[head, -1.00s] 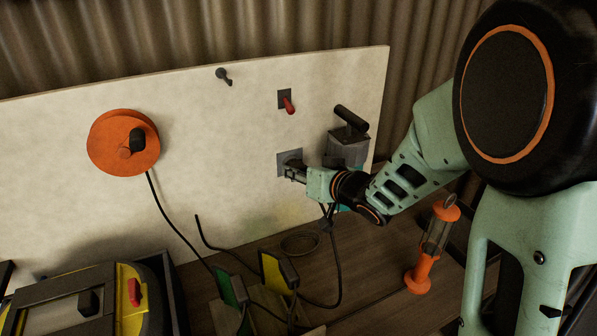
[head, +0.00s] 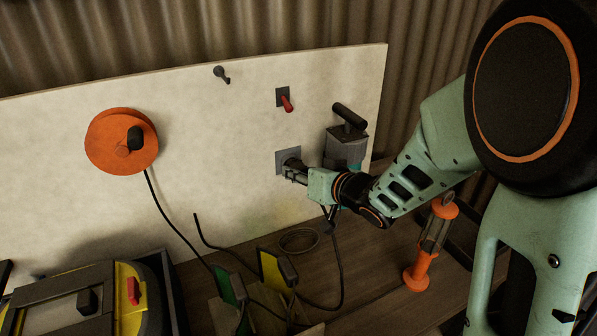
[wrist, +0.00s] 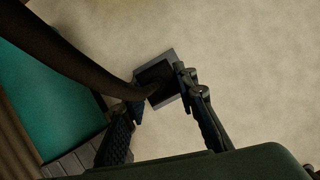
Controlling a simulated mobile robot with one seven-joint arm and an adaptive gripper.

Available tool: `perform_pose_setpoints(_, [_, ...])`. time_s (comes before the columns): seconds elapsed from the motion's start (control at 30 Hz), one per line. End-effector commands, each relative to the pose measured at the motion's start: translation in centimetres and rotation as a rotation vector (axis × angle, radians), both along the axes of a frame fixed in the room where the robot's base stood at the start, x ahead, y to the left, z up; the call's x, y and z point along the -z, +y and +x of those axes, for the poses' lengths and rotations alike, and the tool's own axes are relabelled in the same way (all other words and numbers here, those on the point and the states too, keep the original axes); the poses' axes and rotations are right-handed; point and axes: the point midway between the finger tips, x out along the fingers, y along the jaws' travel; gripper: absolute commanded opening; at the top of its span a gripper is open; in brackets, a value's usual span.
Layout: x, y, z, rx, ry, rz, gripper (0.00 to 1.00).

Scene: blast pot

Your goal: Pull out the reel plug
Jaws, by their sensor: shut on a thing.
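The orange cable reel (head: 108,146) hangs on the pale board, and a black cable runs down from it. A grey socket plate (head: 281,158) is fixed on the board to its right; it also shows in the wrist view (wrist: 171,55). My gripper (head: 292,169) is at this plate, its fingers closed around a dark plug (wrist: 158,92) in front of the plate's dark socket. In the wrist view a thick dark cable runs from the plug to the upper left. The fingers hide much of the plug; I cannot tell how deep it sits.
A red lever switch (head: 287,104) is above the plate. A grey-and-teal machine with a black handle (head: 350,117) stands close right of my gripper. An orange lamp (head: 417,277), green and yellow clamps and loose cables lie on the bench below. A yellow-black case (head: 127,318) is lower left.

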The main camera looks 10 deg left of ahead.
Motion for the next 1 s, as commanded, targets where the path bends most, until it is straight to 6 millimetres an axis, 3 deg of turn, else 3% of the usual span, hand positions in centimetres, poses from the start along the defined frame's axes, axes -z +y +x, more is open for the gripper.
perform_pose_setpoints(0.27, [0.0, -0.2, -0.2, 0.0, -0.001, 0.001, 0.0])
perform_pose_setpoints(1.0, [-0.1, -2.4, -3.1, 0.0, -0.001, 0.001, 0.0])
